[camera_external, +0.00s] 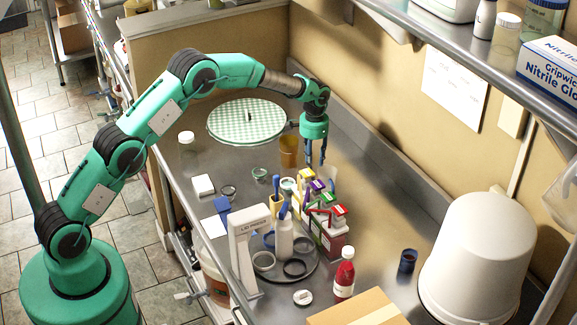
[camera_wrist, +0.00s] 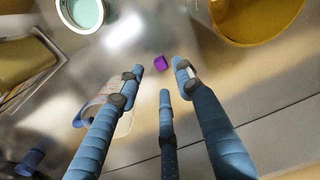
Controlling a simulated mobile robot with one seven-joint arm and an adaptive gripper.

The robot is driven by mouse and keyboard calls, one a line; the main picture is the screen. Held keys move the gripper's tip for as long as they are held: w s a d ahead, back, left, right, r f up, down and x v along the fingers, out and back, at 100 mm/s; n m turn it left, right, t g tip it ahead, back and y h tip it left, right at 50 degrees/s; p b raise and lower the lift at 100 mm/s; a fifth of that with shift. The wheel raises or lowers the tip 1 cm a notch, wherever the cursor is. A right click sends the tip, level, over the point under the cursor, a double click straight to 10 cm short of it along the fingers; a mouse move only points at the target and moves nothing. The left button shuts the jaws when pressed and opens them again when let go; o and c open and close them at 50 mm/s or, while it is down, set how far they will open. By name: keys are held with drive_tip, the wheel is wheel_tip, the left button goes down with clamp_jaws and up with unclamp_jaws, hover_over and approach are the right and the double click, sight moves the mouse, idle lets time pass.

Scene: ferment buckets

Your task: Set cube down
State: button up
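A small purple cube (camera_wrist: 161,63) shows in the wrist view, on or just above the steel counter. It lies past my fingertips, in line with the gap between them, and looks apart from all of them. My gripper (camera_wrist: 160,75) has three blue fingers, spread open with nothing between them. In the external view my gripper (camera_external: 315,158) points down over the counter, right of the amber cup (camera_external: 289,150). I cannot make out the cube in that view.
The amber cup (camera_wrist: 262,14) and a teal-filled dish (camera_wrist: 85,12) are close by in the wrist view. Bottles and cartons (camera_external: 327,228) crowd the counter in front. A checkered round disc (camera_external: 246,121) lies behind left.

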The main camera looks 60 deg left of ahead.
wheel_tip(320, 180, up, 8)
drive_tip(key=shift+f+p, duration=0.2)
drive_tip(key=shift+p, duration=0.1)
idle(0.5)
drive_tip(key=shift+r, duration=0.1)
